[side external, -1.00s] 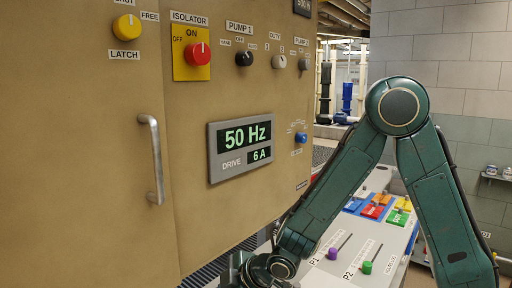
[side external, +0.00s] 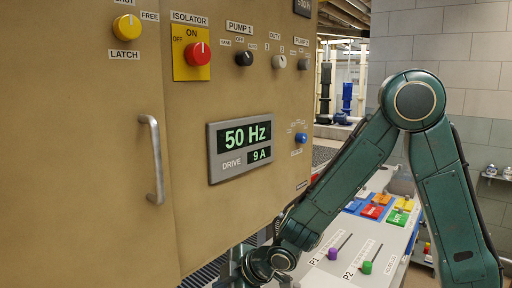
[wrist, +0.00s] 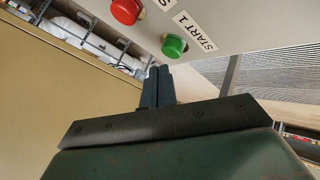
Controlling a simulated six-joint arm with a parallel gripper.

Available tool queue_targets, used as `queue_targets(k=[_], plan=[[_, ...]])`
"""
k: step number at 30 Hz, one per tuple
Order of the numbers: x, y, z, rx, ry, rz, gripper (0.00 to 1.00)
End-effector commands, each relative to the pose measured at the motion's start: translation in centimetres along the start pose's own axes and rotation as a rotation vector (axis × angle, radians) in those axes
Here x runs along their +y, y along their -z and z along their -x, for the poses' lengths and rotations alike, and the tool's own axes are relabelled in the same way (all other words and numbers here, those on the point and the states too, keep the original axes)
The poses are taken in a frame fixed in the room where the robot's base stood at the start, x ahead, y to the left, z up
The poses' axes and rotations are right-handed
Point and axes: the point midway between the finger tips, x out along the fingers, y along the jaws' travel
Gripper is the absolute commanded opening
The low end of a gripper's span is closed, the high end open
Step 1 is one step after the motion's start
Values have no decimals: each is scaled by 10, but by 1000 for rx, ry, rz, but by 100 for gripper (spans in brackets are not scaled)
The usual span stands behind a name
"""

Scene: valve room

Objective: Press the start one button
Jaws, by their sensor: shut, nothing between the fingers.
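The start one button is a round green button (wrist: 173,46) beside a "START 1" label (wrist: 195,30) on a pale panel in the wrist view. My gripper (wrist: 159,70) is shut and empty, its dark fingers together, with the tips just below and left of the green button in the picture. I cannot tell whether they touch it. In the side view, my gripper (side external: 240,268) is at the bottom edge below the tan cabinet, partly cut off, and the green button is hidden there.
A red button (wrist: 126,10) sits beside the green one. The tan cabinet (side external: 90,200) has a drive display (side external: 241,148) reading 50 Hz and 9 A, and a handle (side external: 153,160). The sloped desk (side external: 375,240) carries purple (side external: 333,253) and green (side external: 367,267) slider knobs.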

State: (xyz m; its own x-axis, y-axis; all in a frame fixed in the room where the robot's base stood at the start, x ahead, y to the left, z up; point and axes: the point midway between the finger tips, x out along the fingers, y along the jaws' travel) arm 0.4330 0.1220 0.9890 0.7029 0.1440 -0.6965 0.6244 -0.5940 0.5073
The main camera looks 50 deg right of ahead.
Motion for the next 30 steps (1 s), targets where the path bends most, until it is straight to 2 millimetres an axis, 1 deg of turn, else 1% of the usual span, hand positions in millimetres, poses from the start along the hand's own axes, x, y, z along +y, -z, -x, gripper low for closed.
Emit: queue_targets(k=[5, 24, 30], plan=[[2, 2, 3, 0, 0, 0, 0], [24, 24, 33, 1, -1, -1, 0], [25, 25, 35, 0, 0, 0, 0]])
